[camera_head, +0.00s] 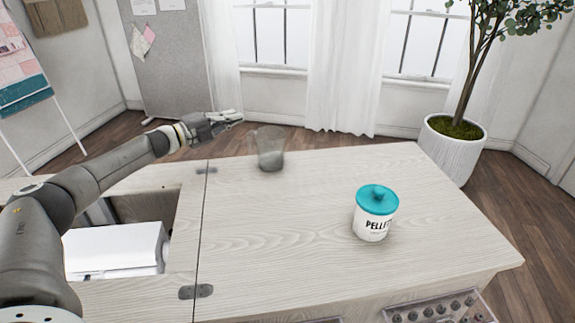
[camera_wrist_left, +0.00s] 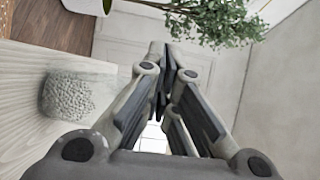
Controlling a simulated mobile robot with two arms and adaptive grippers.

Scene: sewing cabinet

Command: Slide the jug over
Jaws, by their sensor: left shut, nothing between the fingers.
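A clear jug (camera_head: 270,149) with grey pellets in its lower part stands upright near the back edge of the cabinet top, left of the middle. It also shows at the left in the left wrist view (camera_wrist_left: 68,96), where the picture is turned sideways. My left gripper (camera_head: 235,117) is shut and empty. In the head view it is just left of the jug, near the height of its rim, pointing right. A gap shows between the fingers and the jug. My right gripper is in neither view.
A white canister (camera_head: 372,222) with a teal lid and black lettering stands on the right half of the pale wooden cabinet top (camera_head: 290,235). An open compartment with a white machine (camera_head: 115,250) lies at left. The top between jug and canister is clear.

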